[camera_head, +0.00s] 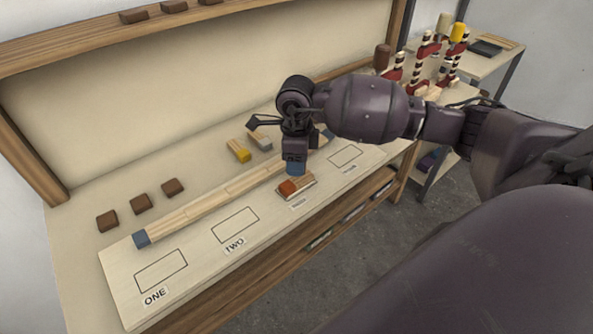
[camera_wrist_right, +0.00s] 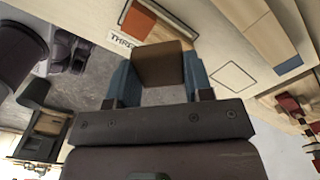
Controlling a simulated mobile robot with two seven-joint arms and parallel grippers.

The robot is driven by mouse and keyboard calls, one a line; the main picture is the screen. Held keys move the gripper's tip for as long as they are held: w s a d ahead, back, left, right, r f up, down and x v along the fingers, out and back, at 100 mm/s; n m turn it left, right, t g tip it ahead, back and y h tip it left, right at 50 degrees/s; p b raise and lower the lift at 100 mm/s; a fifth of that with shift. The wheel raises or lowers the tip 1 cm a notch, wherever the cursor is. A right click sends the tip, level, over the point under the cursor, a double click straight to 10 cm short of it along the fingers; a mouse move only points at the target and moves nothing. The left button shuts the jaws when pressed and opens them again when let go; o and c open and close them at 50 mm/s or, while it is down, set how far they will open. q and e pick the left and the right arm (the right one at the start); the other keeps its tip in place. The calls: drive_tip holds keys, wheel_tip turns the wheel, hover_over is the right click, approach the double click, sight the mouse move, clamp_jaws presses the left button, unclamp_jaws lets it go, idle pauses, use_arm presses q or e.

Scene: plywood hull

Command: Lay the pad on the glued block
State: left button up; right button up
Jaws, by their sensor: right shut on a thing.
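The block with a red-brown patch on top (camera_head: 288,188) lies in the third marked space of the pale board. It also shows at the top of the wrist view (camera_wrist_right: 138,20), beside the label THREE. My right gripper (camera_head: 296,168) points down just above and behind this block. In the wrist view its blue fingers (camera_wrist_right: 160,82) are shut on a brown pad (camera_wrist_right: 162,62). The pad is apart from the block in that view; in the head view I cannot make it out behind the fingers. My left gripper is not in view.
Three dark brown pads (camera_head: 141,203) lie left on the bench. A long wooden strip with blue ends (camera_head: 210,200) runs along the board (camera_head: 200,258). Yellow (camera_head: 240,151) and grey (camera_head: 259,140) tipped pieces lie behind it.

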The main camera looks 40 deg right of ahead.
sight(296, 180)
drive_tip(key=shift+f, duration=1.9)
drive_tip(key=shift+f, duration=0.15)
drive_tip(key=o, duration=0.9)
wheel_tip(296, 180, up, 12)
drive_tip(key=shift+r, duration=0.2)
